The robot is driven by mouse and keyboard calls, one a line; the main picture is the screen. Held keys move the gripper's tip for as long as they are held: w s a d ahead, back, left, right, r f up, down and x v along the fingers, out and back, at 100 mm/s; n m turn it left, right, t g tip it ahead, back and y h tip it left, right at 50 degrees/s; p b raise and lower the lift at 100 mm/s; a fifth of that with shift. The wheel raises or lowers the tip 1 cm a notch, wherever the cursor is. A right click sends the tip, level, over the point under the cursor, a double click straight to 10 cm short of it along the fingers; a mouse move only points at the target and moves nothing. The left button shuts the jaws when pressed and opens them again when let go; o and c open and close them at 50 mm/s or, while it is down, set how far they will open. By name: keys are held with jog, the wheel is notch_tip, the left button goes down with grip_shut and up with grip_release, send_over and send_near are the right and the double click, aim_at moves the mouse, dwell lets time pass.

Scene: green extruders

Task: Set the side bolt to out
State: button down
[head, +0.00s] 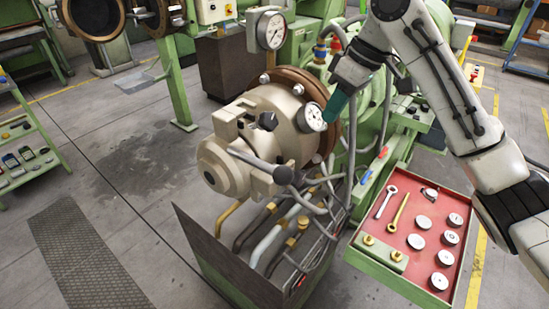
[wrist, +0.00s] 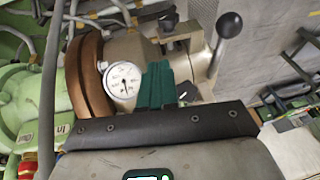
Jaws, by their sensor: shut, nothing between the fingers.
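The beige extruder head (head: 270,105) fills the middle of the head view, bolted by a brown flange to the green machine body (head: 372,100). My gripper (head: 334,106) has teal fingers, shut and empty, close to the round dial on the head; I cannot tell whether they touch. In the wrist view the teal fingers (wrist: 158,85) are together, right of the white dial (wrist: 124,79).
A lever with a black ball knob (wrist: 230,25) stands out from the head. A second gauge (head: 271,30) rises above it. Pipes (head: 290,220) run below. A red tray (head: 417,240) holding wrenches and round parts is at right. Open floor (head: 130,180) lies left.

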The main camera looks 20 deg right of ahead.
jog(key=p, duration=0.3)
send_near(300, 170)
jog(key=x, duration=0.5)
jog(key=shift+w+r, duration=0.1)
jog(key=shift+w, duration=0.2)
jog(key=shift+s+a+f, duration=0.15)
jog(key=shift+a+f, duration=0.05)
jog(key=shift+f, duration=0.45)
